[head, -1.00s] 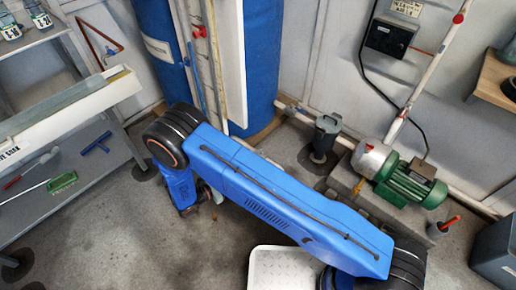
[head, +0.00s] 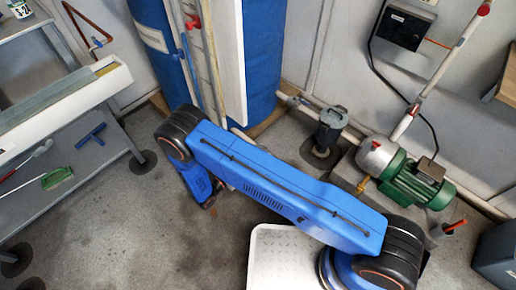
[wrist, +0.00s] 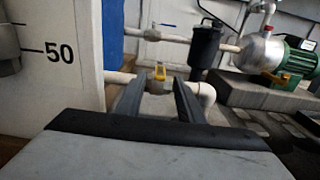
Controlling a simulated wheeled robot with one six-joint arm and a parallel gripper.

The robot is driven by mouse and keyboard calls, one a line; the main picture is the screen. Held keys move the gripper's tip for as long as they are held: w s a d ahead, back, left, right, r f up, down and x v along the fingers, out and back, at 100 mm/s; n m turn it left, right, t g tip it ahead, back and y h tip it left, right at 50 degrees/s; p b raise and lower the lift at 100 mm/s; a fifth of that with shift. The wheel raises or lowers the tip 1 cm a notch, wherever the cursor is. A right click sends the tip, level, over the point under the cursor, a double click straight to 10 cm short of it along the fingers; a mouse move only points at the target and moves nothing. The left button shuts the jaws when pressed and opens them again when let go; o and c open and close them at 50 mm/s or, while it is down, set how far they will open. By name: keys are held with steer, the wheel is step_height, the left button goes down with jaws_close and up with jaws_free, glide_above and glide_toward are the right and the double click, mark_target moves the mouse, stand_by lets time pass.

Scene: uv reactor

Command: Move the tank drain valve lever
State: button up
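A small yellow lever (wrist: 160,72) sits on a valve on a pale pipe in the wrist view. I take it as the tank drain valve lever. My gripper (wrist: 158,84) is open, with its two dark fingers on either side of the lever in the picture. The lever shows in the gap near the fingertips; I cannot tell whether it is between them or beyond. No contact is visible. In the head view my blue arm hides the valve and most of my gripper.
A white tank wall marked 50 (wrist: 50,60) stands close left of my gripper. A grey shelf cart (head: 70,185) stands at left.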

mark_target(259, 147)
steer(key=x, duration=1)
jaws_close()
